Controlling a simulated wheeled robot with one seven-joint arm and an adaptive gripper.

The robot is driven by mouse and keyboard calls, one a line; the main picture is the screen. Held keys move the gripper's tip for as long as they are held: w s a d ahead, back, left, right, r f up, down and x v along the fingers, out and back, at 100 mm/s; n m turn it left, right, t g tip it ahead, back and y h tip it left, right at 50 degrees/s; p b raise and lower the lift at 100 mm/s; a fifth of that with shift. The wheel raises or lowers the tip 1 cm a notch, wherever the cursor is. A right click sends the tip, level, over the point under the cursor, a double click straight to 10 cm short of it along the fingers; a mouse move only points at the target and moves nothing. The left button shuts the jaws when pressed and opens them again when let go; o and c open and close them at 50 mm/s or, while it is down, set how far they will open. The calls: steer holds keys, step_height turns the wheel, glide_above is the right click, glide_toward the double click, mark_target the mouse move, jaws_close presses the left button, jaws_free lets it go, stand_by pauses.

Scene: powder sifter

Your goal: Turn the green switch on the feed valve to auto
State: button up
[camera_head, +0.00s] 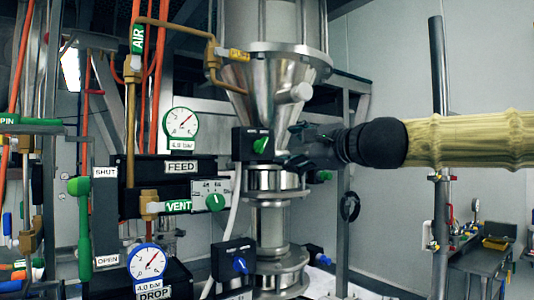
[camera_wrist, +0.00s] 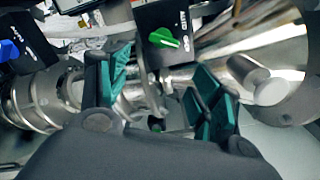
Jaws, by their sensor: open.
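The green switch (camera_head: 262,146) sits on a black box (camera_head: 241,143) at the front of the steel hopper's lower end. In the wrist view the green switch (camera_wrist: 163,38) is a tilted knob on its black box (camera_wrist: 150,18), with printed lettering that seems to include AUTO beside it. My gripper (camera_head: 289,146) comes in from the right in the head view, just right of the switch. In the wrist view my gripper (camera_wrist: 160,86) has its two green-padded fingers spread apart. The switch lies beyond the gap between them, with no visible contact. Nothing is held.
A steel hopper (camera_head: 285,80) rises above the valve. A blue switch (camera_head: 240,265) on another black box sits below. Left are the FEED panel (camera_head: 180,167), a separate green knob (camera_head: 215,202), gauges and brass pipes. A steel post (camera_head: 440,80) stands at right.

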mark_target(265, 146)
steer(key=w+a+p, duration=0.1)
steer(key=w+a, duration=0.1)
steer(key=w+a+r+p, duration=0.1)
steer(key=w+a, duration=0.1)
steer(key=a, duration=0.1)
steer(key=shift+w, duration=0.25)
steer(key=shift+a+r+p, duration=0.2)
steer(key=shift+a+p, duration=0.05)
steer(key=shift+p, duration=0.15)
steer(key=shift+x, duration=0.9)
steer(key=shift+w+f, duration=0.35)
steer(key=shift+w, duration=0.05)
steer(key=c, duration=1)
